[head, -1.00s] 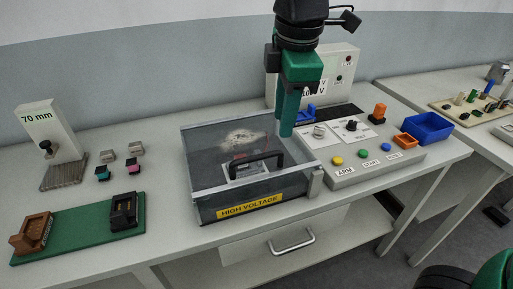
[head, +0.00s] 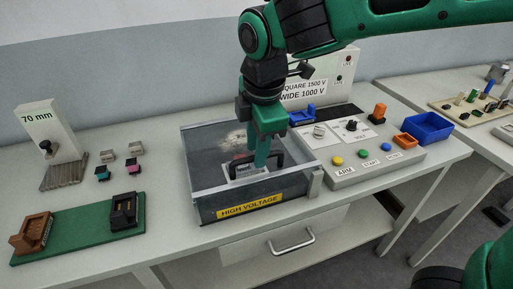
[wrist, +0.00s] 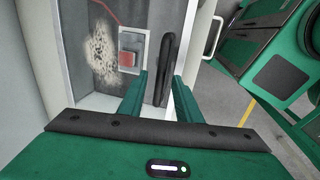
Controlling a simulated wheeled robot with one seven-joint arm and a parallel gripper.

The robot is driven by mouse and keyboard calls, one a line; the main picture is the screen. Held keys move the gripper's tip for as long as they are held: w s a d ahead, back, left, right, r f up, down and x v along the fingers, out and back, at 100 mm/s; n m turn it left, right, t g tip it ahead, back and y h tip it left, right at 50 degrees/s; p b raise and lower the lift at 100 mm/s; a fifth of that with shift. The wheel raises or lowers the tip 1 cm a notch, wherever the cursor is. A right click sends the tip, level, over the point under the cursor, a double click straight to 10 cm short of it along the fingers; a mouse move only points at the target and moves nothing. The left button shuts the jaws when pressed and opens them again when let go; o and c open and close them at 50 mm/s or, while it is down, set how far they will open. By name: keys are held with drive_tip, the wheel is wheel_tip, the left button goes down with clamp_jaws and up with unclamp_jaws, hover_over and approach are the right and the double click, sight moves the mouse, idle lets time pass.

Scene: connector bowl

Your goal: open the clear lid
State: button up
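The clear lid (head: 205,152) lies closed on the grey box with the yellow "HIGH VOLTAGE" label (head: 249,206). The lid's black handle (wrist: 166,68) stands up from it and lies between my fingers in the wrist view. My gripper (wrist: 159,98) is open, with one finger on each side of the handle and a gap visible beside it. In the head view my gripper (head: 262,160) points down at the handle and hides part of it. A scorched patch and a small fixture with a red part (wrist: 127,58) show through the lid.
A control panel with colored buttons (head: 362,153) stands close to the right of the box. A blue bin (head: 428,128) sits beyond it. A green board with connector blocks (head: 80,227) and a "70 mm" gauge (head: 47,130) are at left. A drawer handle (head: 291,243) is below.

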drive_tip(key=shift+f, duration=0.35)
drive_tip(key=shift+c, duration=0.7)
clamp_jaws()
drive_tip(key=shift+r, duration=0.1)
